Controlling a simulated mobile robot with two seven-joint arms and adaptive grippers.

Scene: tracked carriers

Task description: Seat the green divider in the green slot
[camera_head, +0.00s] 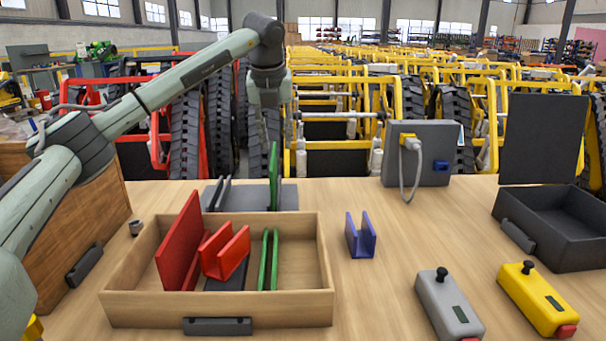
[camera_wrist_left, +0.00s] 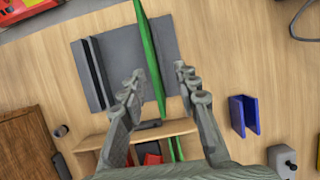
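The green divider (camera_head: 274,178) stands upright at the right part of a grey plate (camera_head: 240,199) behind the wooden tray. In the left wrist view the divider (camera_wrist_left: 150,55) runs between the two fingers of my left gripper (camera_wrist_left: 160,76), with a gap on both sides. The gripper is open and above the divider in the head view; its fingertips are hard to make out there. The green slot (camera_head: 268,260), two thin green rails, is inside the wooden tray (camera_head: 318,255) on its right side. It shows partly in the wrist view (camera_wrist_left: 176,149). My right gripper is not in view.
A red divider (camera_head: 180,240) and a red slotted holder (camera_head: 226,254) are in the tray's left half. A blue holder (camera_head: 360,236) stands right of the tray. A grey box with a cable (camera_head: 420,155), a black bin (camera_head: 560,228), and grey and yellow handled blocks are further right.

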